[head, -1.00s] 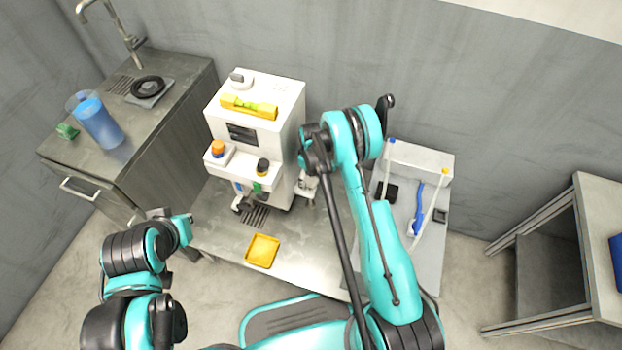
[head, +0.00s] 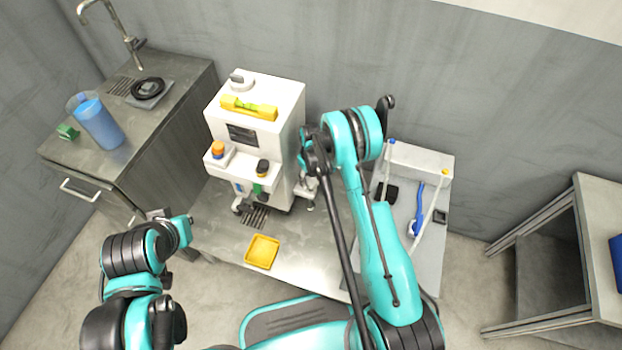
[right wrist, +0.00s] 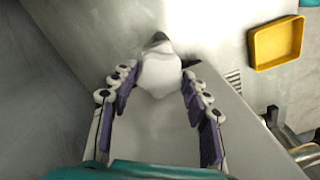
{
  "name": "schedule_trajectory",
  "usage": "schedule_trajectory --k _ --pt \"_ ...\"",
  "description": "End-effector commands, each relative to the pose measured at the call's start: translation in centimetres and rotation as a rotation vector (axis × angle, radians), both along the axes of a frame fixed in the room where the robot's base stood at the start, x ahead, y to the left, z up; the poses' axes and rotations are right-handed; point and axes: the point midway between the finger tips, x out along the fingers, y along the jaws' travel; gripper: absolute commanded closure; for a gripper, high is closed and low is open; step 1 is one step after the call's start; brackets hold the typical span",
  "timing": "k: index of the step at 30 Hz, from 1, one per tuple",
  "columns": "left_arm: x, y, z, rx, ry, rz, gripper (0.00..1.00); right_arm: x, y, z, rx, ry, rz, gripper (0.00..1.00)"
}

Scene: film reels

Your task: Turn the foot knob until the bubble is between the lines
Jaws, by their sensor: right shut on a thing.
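A yellow spirit level (head: 249,108) with a green vial lies on top of the white machine (head: 288,115). The bubble and its lines are too small to read in the head view. My right gripper (head: 308,188) is low at the machine's right side. In the right wrist view its fingers are shut on the white foot knob (right wrist: 160,72), one on each side. The knob is mostly hidden by my arm and gripper in the head view. My left gripper (head: 162,214) is apart from the machine, left of the bench front; its fingers are unclear.
A yellow tray (head: 262,251) lies on the metal bench (head: 318,245) before the machine. A grey tray (head: 431,159) with a blue brush stands to the right. A blue jug (head: 98,122) stands on the sink counter at left. The bench front is otherwise clear.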

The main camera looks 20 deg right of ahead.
Motion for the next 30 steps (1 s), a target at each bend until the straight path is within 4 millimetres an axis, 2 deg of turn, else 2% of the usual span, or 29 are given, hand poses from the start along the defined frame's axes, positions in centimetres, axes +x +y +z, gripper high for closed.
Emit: schedule_trajectory --k 18,30 --pt "0.0 0.0 -0.03 0.0 0.0 0.0 1.0 -0.05 -0.06 -0.08 0.003 0.006 -0.559 0.82" --pt "0.0 0.0 -0.04 0.0 0.0 0.0 1.0 -0.11 -0.1 -0.11 0.004 0.01 -0.774 0.82"
